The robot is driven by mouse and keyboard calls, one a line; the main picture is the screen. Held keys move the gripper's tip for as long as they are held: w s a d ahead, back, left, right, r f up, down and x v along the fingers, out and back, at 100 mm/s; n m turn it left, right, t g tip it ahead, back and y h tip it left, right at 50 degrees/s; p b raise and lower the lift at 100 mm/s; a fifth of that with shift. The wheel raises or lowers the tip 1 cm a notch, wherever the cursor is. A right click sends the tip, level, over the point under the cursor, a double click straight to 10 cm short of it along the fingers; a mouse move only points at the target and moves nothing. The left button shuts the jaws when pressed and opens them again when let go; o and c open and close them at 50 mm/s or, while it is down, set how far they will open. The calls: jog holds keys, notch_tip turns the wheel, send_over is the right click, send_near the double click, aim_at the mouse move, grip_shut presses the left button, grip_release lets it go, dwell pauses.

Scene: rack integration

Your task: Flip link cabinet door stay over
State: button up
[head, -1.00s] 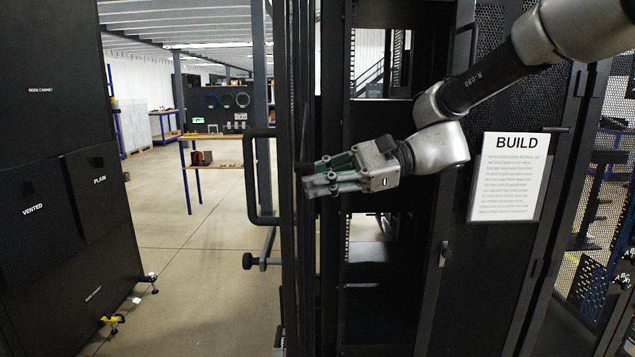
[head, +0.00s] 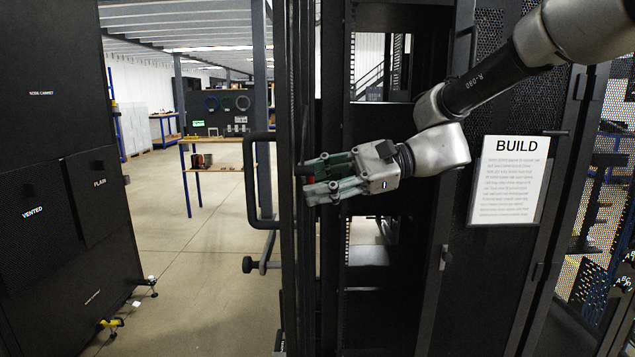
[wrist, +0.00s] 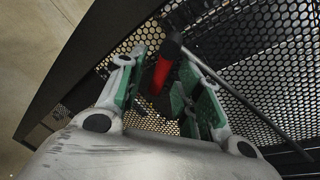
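The link cabinet door stay shows in the wrist view as a thin dark rod (wrist: 262,118) with a red grip (wrist: 159,76) near its dark end, lying across a perforated black panel. My gripper (wrist: 160,62) is open, with one green-padded finger on each side of the red grip. A gap shows between the grip and the finger pads. In the head view my gripper (head: 308,180) reaches left across the open rack, and a small bit of the red grip (head: 302,170) shows at its fingertips. The rest of the stay is hidden there.
A black door edge with a handle (head: 251,180) stands just left of my gripper. A BUILD sign (head: 508,180) hangs on the panel to the right. Black cabinets (head: 55,210) stand at far left. The floor (head: 190,260) between is mostly clear.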

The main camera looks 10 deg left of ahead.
jog(key=v, duration=1.2)
